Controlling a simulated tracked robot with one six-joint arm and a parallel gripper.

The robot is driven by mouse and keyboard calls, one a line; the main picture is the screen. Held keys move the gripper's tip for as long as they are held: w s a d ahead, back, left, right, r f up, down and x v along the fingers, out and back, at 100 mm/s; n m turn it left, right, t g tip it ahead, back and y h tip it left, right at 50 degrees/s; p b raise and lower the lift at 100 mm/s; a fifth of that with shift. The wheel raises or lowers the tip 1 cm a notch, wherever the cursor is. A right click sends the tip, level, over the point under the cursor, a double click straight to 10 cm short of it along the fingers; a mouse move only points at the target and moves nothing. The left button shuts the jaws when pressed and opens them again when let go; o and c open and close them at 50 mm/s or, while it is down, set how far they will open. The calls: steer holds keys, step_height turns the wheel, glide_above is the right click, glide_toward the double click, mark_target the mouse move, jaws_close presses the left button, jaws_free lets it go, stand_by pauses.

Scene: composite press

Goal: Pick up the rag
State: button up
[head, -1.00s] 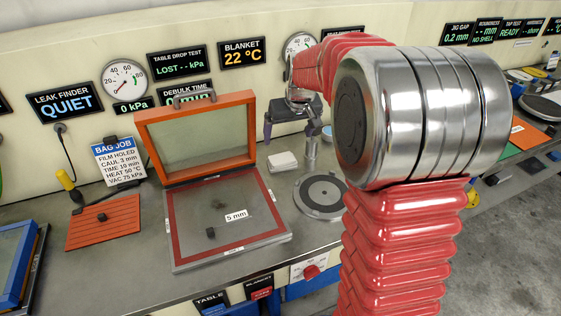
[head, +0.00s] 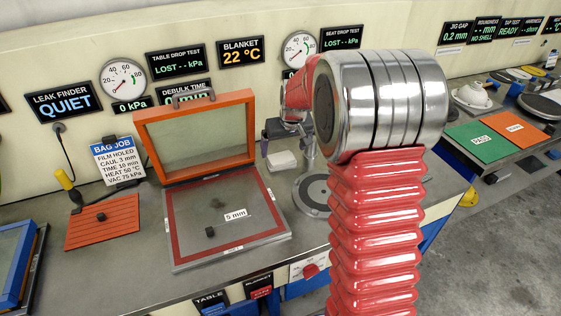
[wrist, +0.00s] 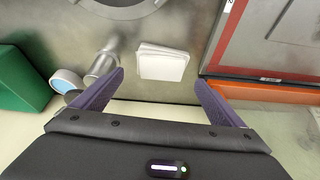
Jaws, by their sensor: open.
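The rag is most likely the white folded pad (wrist: 162,63) lying on the grey bench. It also shows in the head view (head: 281,161), left of the metal post and behind the round plate. My gripper (wrist: 159,77) is open and empty in the wrist view. Its two purple fingers stand to either side of the pad's near edge, apart from it. The pad lies ahead of the fingertips, between their lines.
A metal cylinder (wrist: 103,58) stands close by the left finger, with a white-and-blue roll (wrist: 66,80) and a green block (wrist: 22,80) beyond. The open orange-framed lid (head: 195,137) and its flat table (head: 180,225) lie close on the other side. A round plate (head: 312,193) is nearby.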

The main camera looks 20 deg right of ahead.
mark_target(281, 157)
steer(key=shift+f, duration=0.1)
steer(key=shift+x, duration=2.55)
steer(key=shift+s+a, duration=0.1)
steer(key=shift+a, duration=0.1)
steer(key=shift+c, duration=0.2)
steer(key=c, duration=1.1)
step_height(281, 157, up, 10)
